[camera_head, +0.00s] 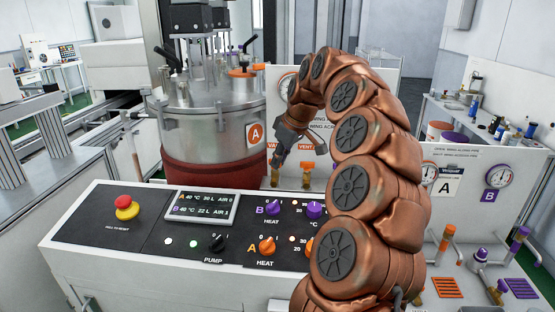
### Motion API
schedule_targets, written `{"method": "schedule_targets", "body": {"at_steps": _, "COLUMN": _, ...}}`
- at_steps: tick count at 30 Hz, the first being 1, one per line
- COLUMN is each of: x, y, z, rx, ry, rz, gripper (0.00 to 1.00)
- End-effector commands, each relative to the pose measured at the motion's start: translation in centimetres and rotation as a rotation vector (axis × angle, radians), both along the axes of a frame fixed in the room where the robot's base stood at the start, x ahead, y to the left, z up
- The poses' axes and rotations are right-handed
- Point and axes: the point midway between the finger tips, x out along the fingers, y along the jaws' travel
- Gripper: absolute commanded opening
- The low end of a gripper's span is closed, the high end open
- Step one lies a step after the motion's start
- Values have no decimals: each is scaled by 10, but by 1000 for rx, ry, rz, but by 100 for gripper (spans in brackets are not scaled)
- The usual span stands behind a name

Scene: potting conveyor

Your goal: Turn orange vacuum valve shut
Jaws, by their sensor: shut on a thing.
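The orange vacuum valve (275,181) stands at the white panel behind the console, below an orange label that is partly covered. Only its brass lower body shows clearly; its handle is hidden by my gripper. My gripper (277,163) reaches down from the upper right and is shut on the vacuum valve's handle. The handle's angle cannot be seen. Just right of it stands the vent valve (307,168) with an orange handle, under the orange VENT label (306,146), apart from the gripper.
The steel tank A (205,125) stands left of the valve. The console (125,240) with a red stop button (126,207) and knobs lies in front. My copper arm covers the panel's middle. Gauge B (497,174) and more valves are at right.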

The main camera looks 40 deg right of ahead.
Motion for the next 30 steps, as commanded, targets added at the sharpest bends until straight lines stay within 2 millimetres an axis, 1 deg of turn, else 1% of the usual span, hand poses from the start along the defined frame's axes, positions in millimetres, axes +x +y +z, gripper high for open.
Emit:
{"method": "schedule_targets", "body": {"at_steps": 1, "x": 1, "y": 0, "z": -3, "rx": 5, "ry": 8, "rz": 42, "gripper": 0}}
{"method": "schedule_targets", "body": {"at_steps": 6, "x": 1, "y": -1, "z": -2, "rx": 3, "ry": 8, "rz": 174, "gripper": 0}}
{"method": "schedule_targets", "body": {"at_steps": 13, "x": 2, "y": -3, "z": -3, "rx": 3, "ry": 9, "rz": 304, "gripper": 0}}
{"method": "schedule_targets", "body": {"at_steps": 21, "x": 3, "y": -4, "z": -4, "rx": 2, "ry": 8, "rz": 376, "gripper": 0}}
{"method": "schedule_targets", "body": {"at_steps": 30, "x": 2, "y": -4, "z": -4, "rx": 2, "ry": 8, "rz": 388, "gripper": 0}}
